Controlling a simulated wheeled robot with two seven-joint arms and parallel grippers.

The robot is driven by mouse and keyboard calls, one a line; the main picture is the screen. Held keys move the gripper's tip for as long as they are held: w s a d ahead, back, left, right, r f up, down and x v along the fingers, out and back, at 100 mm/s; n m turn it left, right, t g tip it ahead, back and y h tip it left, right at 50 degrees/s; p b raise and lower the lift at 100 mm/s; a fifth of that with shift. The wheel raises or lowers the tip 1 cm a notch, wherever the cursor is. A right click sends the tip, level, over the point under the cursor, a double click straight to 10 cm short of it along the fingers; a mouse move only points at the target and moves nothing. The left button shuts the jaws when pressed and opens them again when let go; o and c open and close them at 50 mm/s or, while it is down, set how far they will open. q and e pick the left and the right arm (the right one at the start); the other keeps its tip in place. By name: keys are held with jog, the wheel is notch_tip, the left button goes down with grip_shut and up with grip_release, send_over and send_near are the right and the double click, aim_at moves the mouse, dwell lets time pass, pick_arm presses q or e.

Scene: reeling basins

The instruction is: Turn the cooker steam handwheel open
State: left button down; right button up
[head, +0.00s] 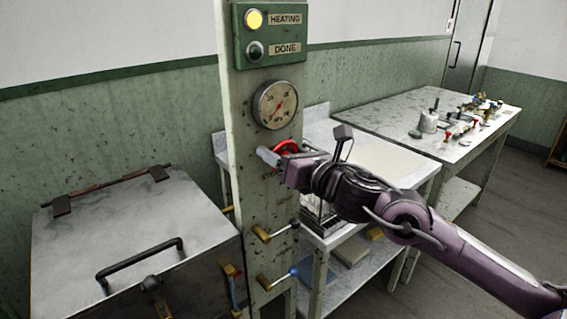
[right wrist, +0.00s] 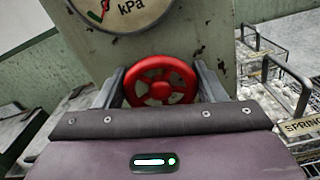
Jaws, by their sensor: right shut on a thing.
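The red steam handwheel (right wrist: 160,82) is mounted on the front of a pale worn post (head: 264,215). In the right wrist view it sits between the two fingers of my right gripper (right wrist: 160,88), which is shut on its rim. In the head view the handwheel (head: 285,147) is mostly hidden behind my right gripper (head: 277,155). A round pressure gauge (head: 275,105) is on the post above it; its kPa dial shows partly in the right wrist view (right wrist: 122,8). My left gripper does not show.
A green panel (head: 270,61) reads HEATING, lit yellow, and DONE, unlit. A metal cooker (head: 130,240) with a lid handle stands left of the post. Wire baskets (right wrist: 275,75) and a table (head: 380,112) lie to the right.

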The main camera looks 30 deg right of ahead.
jog(key=shift+f+n, duration=0.1)
jog(key=shift+n, duration=0.2)
jog(key=o, duration=1)
jog(key=shift+s, duration=0.1)
jog(key=shift+s, duration=0.3)
jog(key=s+p, duration=0.7)
jog(key=shift+d, duration=0.3)
